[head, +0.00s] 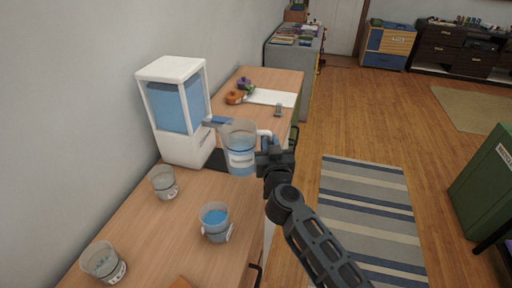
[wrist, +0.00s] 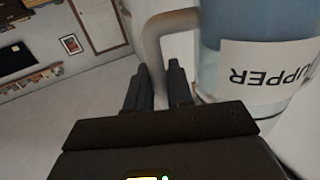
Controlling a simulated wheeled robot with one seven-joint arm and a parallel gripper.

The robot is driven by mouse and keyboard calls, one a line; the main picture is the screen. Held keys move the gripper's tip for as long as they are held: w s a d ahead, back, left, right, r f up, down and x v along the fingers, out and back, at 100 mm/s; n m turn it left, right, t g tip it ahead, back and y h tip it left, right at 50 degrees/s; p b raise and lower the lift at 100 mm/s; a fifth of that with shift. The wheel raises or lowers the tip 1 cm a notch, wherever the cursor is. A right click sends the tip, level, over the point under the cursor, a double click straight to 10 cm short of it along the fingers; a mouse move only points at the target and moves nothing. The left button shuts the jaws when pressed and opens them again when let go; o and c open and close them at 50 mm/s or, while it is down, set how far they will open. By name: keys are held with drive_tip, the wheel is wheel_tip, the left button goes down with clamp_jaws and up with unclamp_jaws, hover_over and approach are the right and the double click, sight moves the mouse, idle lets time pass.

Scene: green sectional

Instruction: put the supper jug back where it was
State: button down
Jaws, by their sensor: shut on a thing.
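The supper jug (head: 240,150) is a clear cup with blue liquid and a white label; it appears upright in front of the dispenser's blue spout. In the wrist view the jug (wrist: 268,75) shows large at the right, with "UPPER" readable upside down on its label. My gripper (head: 266,150) is at the jug's right side, shut on its pale handle (wrist: 152,42). The two fingers also show in the wrist view (wrist: 158,80), one on each side of the handle. I cannot tell whether the jug's base touches anything.
A white dispenser (head: 158,138) with a blue tank stands against the wall. Other clear jugs stand on the wooden counter (head: 140,225): one behind (head: 164,190), one with blue liquid (head: 215,234), one at the front left (head: 105,262). Pumpkin-like items (head: 235,97) and a white board (head: 270,98) lie farther back.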

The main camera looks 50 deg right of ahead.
drive_tip(key=shift+f+b, duration=0.45)
drive_tip(key=shift+f, duration=0.7)
wheel_tip(320, 180, down, 4)
drive_tip(key=b, duration=0.6)
drive_tip(key=shift+f, duration=0.15)
drive_tip(key=shift+f+b, duration=0.35)
drive_tip(key=shift+f, duration=0.25)
drive_tip(key=c, duration=0.9)
unclamp_jaws()
drive_tip(key=shift+f, duration=0.1)
drive_tip(key=shift+s+a, duration=0.1)
